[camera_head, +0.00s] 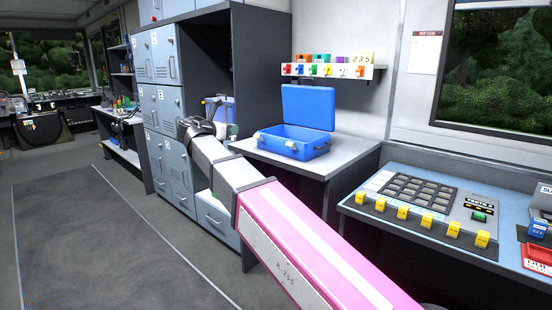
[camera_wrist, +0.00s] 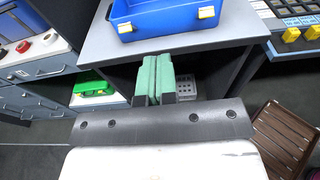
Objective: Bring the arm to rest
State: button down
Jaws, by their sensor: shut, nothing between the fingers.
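My gripper (camera_wrist: 153,78) is at the top middle of the wrist view. Its two green finger pads are together, with nothing between them. It is in front of the side table (camera_wrist: 188,37) that bears the open blue case; in this view the pads overlap the dark space under the tabletop. In the head view my pink and grey arm stretches from the bottom right up to the left, in front of the lockers and the table. I cannot clearly make out the fingers there.
The open blue case (camera_head: 295,140) stands on the table. A console (camera_head: 440,215) with yellow switches is at right. Grey lockers (camera_head: 158,55) stand behind the arm. A brown slatted stool (camera_wrist: 283,138) is at lower right in the wrist view. Floor at left (camera_head: 100,240) is clear.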

jog(key=s+d+f+m+g+y, duration=0.15)
jog(key=d+f+m+g, duration=0.35)
jog(key=d+f, duration=0.8)
jog(key=d+f+m+g+y, duration=0.25)
jog(key=d+f+m, duration=0.6)
jog(key=f, duration=0.85)
jog(key=s+d+f+m+g+y, duration=0.2)
jog(key=s+d+f+m+y, duration=0.1)
jog(key=s+d+f+m, duration=0.4)
jog(key=s+d+f+m+g+y, duration=0.2)
jog(key=s+d+f+m, duration=0.4)
jog(key=f, duration=0.6)
jog(key=shift+s+d+f+m+y, duration=0.2)
jog(key=shift+s+d+m+y, duration=0.25)
jog(key=shift+s+y, duration=0.6)
